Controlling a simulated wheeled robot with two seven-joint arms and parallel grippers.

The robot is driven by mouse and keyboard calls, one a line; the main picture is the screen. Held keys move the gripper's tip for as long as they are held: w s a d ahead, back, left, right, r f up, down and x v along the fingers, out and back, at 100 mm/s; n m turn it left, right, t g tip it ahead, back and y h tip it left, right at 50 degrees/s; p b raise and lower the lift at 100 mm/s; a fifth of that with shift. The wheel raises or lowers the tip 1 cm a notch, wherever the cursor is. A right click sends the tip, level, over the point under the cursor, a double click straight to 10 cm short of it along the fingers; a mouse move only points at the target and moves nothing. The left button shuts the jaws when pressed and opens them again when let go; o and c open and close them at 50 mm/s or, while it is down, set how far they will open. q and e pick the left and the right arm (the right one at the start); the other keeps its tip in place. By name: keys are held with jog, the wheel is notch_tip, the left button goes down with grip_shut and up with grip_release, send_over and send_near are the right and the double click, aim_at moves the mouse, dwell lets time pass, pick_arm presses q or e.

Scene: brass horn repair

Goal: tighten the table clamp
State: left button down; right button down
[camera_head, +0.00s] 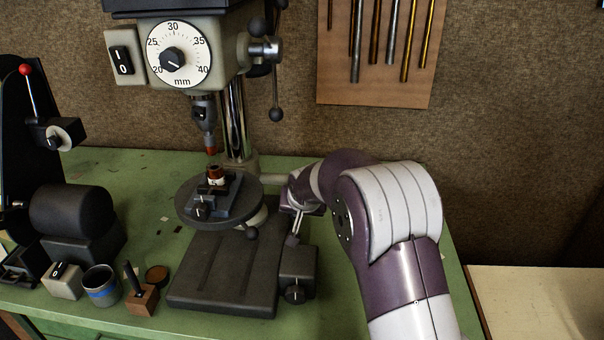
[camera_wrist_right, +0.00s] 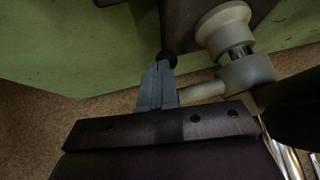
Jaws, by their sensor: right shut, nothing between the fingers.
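The drill press's round dark table (camera_head: 188,208) stands on the column (camera_head: 237,120), with a small vise (camera_head: 222,200) on it. A black ball knob (camera_head: 251,233) shows below the table's front edge. My right gripper (camera_head: 291,241) is right of the table, fingers pointing down, shut and empty. In the right wrist view its fingers (camera_wrist_right: 157,75) are together, with a black ball (camera_wrist_right: 167,59) just past their tips; contact is unclear. A pale rod (camera_wrist_right: 203,91) runs from a grey collar (camera_wrist_right: 250,72) toward the fingers. Which part is the table clamp is unclear. My left gripper is out of view.
The press base (camera_head: 225,270) lies below the gripper, with a dark block and knob (camera_head: 296,285) at its right. A blue-banded cup (camera_head: 101,286), a wooden block (camera_head: 141,300) and a grinder (camera_head: 75,215) stand left. The green bench (camera_head: 365,320) is clear at front right.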

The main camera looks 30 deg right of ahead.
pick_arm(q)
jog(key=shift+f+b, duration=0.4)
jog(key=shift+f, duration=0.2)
pick_arm(e)
jog(key=shift+f, duration=0.55)
